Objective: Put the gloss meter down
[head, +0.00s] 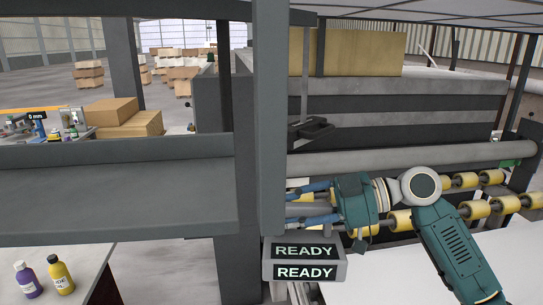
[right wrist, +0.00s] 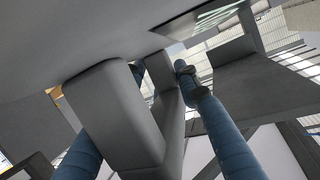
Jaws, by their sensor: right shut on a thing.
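My right gripper (head: 306,206) is in the head view, reaching left from my arm toward the upright post. Its two blue fingers lie one above the other, and the post hides their tips. In the right wrist view, the blue fingers of my right gripper (right wrist: 158,70) straddle a smooth grey, rounded, loop-like body (right wrist: 120,115), apparently the gloss meter. My right gripper is shut on it. In the head view, the post hides most of what is held, and I cannot make out its full shape. My left gripper is not in view.
A dark grey post (head: 269,120) and a grey shelf (head: 115,200) stand close in front. A display box (head: 305,262) reads READY twice. Yellow rollers (head: 475,209) run behind my right arm. Two bottles (head: 61,278) stand on a table at lower left. A pale surface lies at lower right.

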